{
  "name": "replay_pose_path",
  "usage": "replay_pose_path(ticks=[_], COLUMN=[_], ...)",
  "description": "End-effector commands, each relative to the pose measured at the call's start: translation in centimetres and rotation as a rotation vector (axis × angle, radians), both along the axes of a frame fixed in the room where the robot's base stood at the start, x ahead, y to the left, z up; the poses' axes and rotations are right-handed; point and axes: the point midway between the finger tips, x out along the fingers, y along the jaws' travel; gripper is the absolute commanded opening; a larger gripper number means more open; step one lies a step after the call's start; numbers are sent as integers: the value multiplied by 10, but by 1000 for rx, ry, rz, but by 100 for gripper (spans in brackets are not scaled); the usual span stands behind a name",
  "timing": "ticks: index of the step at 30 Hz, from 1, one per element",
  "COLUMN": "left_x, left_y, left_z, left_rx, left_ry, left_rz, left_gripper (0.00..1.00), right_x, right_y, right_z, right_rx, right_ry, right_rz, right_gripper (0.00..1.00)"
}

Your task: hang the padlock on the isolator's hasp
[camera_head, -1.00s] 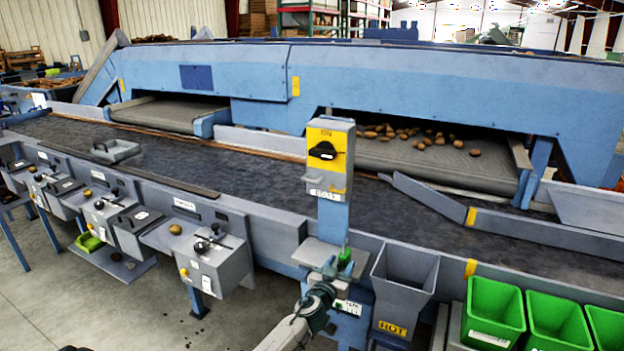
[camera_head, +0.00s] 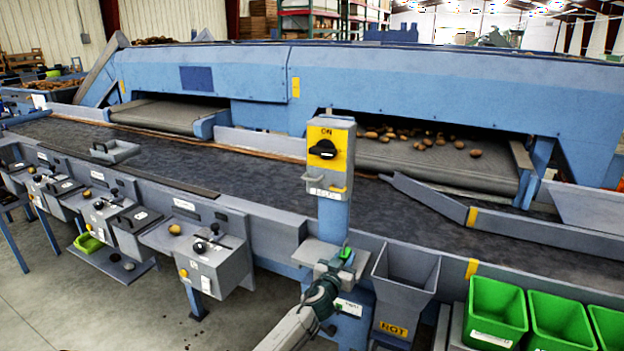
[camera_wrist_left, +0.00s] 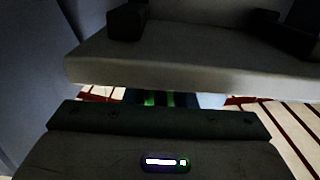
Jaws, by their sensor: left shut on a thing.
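The isolator (camera_head: 344,137) is a grey box with a yellow face and a black rotary switch (camera_head: 322,149), on a blue post. A metal hasp-like part (camera_head: 326,188) sits at its lower edge, too small to make out fully. The green padlock (camera_head: 347,253) is at my left gripper (camera_head: 338,262), which is shut on it, by the small grey shelf below the isolator. The padlock is well below the hasp and apart from it. In the left wrist view, slivers of green (camera_wrist_left: 150,100) show between dark and pale slabs; the shackle cannot be made out. My right gripper is not in view.
The grey shelf (camera_head: 310,250) sits close beside my left gripper. A grey hopper (camera_head: 405,280) stands just right of the post, with green bins (camera_head: 495,310) farther right. The dark conveyor belt (camera_head: 250,165) runs behind the post. Control boxes (camera_head: 205,255) are at left.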

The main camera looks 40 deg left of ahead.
Motion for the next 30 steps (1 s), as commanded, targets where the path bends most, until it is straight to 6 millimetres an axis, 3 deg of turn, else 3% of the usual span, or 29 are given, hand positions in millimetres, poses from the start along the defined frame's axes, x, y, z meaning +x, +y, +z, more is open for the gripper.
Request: replay_pose_path(ticks=[22, 30], left_x=[-1, -17], left_y=[0, -4], left_z=[22, 20], left_rx=[0, 1], left_ry=[-1, 0], left_rz=[0, 0], left_gripper=[3, 3], right_x=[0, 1], right_y=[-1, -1], right_z=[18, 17], right_rx=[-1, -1], right_ry=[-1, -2], right_rz=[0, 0], right_gripper=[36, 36])
